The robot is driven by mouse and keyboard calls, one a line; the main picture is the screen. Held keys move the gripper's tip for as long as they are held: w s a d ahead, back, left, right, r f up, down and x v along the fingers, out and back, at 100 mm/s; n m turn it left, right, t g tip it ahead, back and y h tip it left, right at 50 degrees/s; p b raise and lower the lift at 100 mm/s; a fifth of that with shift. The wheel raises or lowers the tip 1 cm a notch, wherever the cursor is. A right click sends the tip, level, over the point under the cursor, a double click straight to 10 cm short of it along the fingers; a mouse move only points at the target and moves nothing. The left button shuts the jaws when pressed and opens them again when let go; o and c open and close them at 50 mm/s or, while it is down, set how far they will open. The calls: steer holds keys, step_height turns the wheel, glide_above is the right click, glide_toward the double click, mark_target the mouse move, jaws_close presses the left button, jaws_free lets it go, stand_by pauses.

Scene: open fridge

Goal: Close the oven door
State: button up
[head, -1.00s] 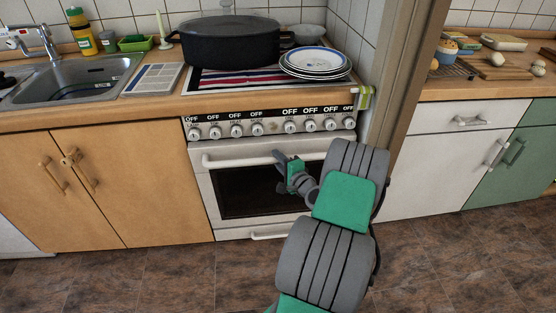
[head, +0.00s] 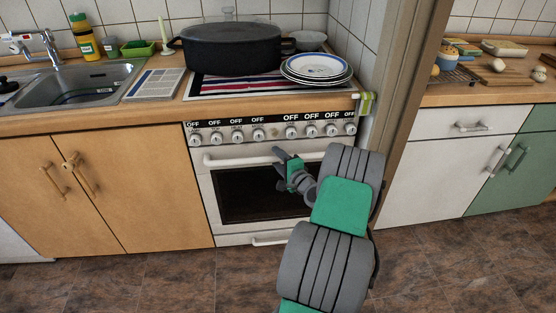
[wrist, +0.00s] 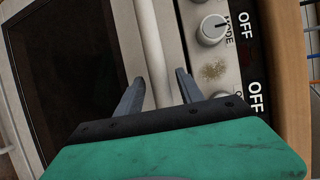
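The white oven door (head: 211,187) with a dark window stands upright below the knob panel. It looks flush with the oven front, though a small gap could not be told. Its pale bar handle (head: 240,160) runs across the top and also shows in the wrist view (wrist: 152,45). My gripper (head: 284,155) is at the right part of the handle. In the wrist view my gripper (wrist: 159,93) has its two fingers apart, one on each side of the handle's line, with nothing clamped. I cannot tell whether they touch the handle. My arm hides the door's lower right part.
The knob panel (head: 270,131) is just above the door. A black pot (head: 232,48) and stacked plates (head: 317,68) stand on top. Wooden cabinets (head: 110,190) are to the left, and a wall post (head: 408,90) is to the right. The floor in front is clear.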

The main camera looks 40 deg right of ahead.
steer(key=v, duration=0.7)
steer(key=shift+s+p, duration=0.3)
steer(key=shift+s, duration=0.1)
steer(key=shift+a, duration=0.1)
steer(key=w+a+r+n+g+y+p, duration=0.25)
steer(key=a+r+n, duration=0.2)
steer(key=a, duration=0.45)
steer(key=w+a+r+n+g+y+p, duration=0.1)
steer(key=a+r+n+g+y+p, duration=0.15)
steer(key=a+r+n+p, duration=0.4)
steer(key=w+a+r+n+g+y+p, duration=0.1)
steer(key=w+a+r+n+g+y, duration=0.15)
steer(key=a, duration=0.75)
steer(key=s+a+r+n+g+h+p, duration=0.2)
steer(key=s+a+r+n+p, duration=0.1)
steer(key=s, duration=0.6)
steer(key=s+a+r+n+g+h+p, duration=0.2)
steer(key=s+a+r+n+g+p, duration=0.1)
steer(key=s+a+r, duration=0.5)
steer(key=shift+s+r+n+p, duration=0.65)
steer(key=shift+s+r+n, duration=0.05)
steer(key=shift+r+n, duration=0.15)
